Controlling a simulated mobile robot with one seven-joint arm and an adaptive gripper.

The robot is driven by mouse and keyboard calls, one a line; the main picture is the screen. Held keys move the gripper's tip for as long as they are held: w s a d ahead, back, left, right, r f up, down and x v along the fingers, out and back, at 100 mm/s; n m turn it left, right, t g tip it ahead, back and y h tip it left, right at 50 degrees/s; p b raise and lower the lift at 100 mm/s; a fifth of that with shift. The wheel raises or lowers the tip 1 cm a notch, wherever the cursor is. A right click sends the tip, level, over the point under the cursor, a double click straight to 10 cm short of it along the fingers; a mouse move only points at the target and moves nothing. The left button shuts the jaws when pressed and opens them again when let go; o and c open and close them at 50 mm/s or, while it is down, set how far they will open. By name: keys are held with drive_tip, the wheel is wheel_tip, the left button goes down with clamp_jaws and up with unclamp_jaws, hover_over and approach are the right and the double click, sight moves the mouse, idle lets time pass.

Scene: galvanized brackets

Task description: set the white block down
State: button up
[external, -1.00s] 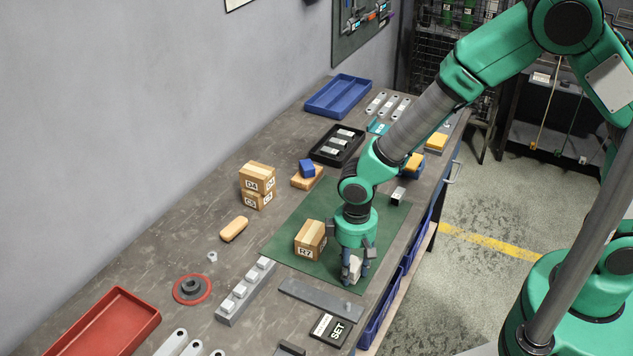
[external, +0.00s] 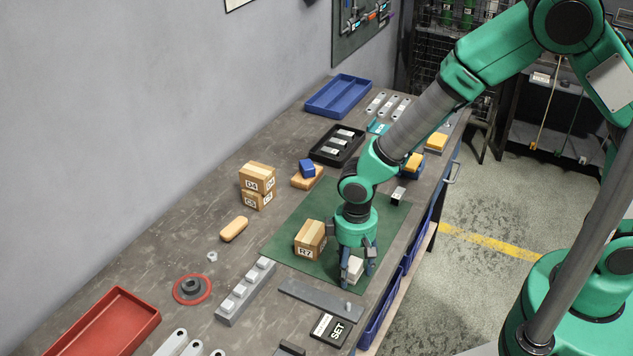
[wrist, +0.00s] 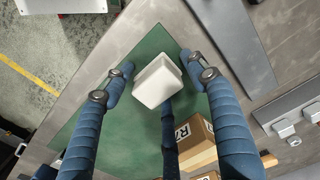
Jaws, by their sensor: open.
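The white block (external: 354,267) is at the front part of the green mat (external: 283,245), between the spread fingers of my gripper (external: 357,273). In the wrist view the white block (wrist: 160,82) lies over the green mat (wrist: 133,130), with a gap to the finger on each side. My gripper (wrist: 158,75) is open around it. The block looks as if it rests on the mat, and its underside is hidden.
A cardboard box marked R7 (external: 311,238) stands on the mat close to the left of my gripper. A flat grey bar (external: 315,300) and a grey stepped rail (external: 246,291) lie in front. A black SET box (external: 331,329) is near the table edge.

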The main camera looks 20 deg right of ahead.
sight(353, 263)
wheel_tip(353, 263, up, 12)
drive_tip(key=p, duration=0.2)
idle(0.4)
drive_tip(key=shift+f, duration=0.1)
idle(0.4)
drive_tip(key=w+d+r+m+t, duration=0.1)
drive_tip(key=w+d+r, duration=0.2)
drive_tip(key=d+r, duration=0.5)
drive_tip(key=w+d+r+m+y, duration=0.15)
drive_tip(key=w+d+r, duration=0.3)
drive_tip(key=d, duration=0.45)
drive_tip(key=w+d+r+m+t, duration=0.1)
drive_tip(key=w+d+r+m, duration=0.15)
drive_tip(key=d+r, duration=0.55)
drive_tip(key=s+d+r+m+t, duration=0.1)
drive_tip(key=s+d+r, duration=0.1)
drive_tip(key=d, duration=0.6)
drive_tip(key=s+d+r+m+t+h, duration=0.1)
drive_tip(key=s+d+r, duration=0.2)
drive_tip(key=s+d, duration=0.2)
drive_tip(key=s+d+r+m+t, duration=0.1)
drive_tip(key=s+d+r+m, duration=0.1)
drive_tip(key=d, duration=1)
drive_tip(key=shift+s+r+t, duration=0.3)
drive_tip(key=shift+s+r, duration=0.15)
drive_tip(key=shift+s, duration=0.45)
